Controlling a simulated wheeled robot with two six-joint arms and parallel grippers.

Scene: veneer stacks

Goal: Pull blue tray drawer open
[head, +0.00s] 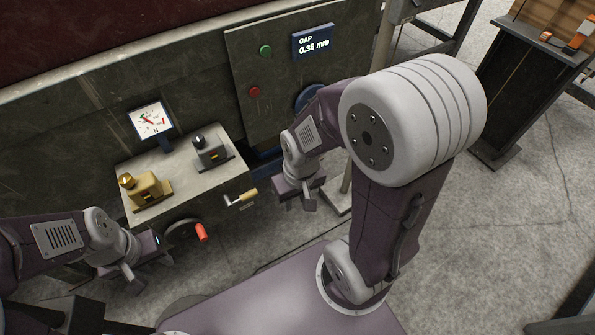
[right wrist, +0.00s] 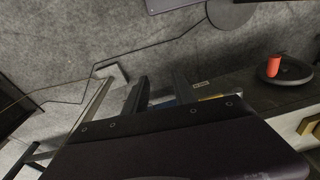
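A dark blue strip (head: 265,155), which looks like part of the blue tray drawer, shows beside the machine's side ledge in the head view. My right arm hides much of it. My right gripper (head: 298,203) is below and right of it in the head view, with fingers apart. In the right wrist view, the fingers of my right gripper (right wrist: 158,88) stand apart, with a small blue patch (right wrist: 165,101) low between them. I cannot tell whether they touch it. My left gripper (head: 146,273) hangs at the lower left with its fingers apart and nothing visible between them.
A ledge (head: 190,176) carries a brass block (head: 146,189), a dark block (head: 211,150) and a dial (head: 150,120). A yellow handle (head: 240,197) and a red-knobbed handwheel (head: 201,232) stick out below. A blue wheel (head: 308,97) is on the panel.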

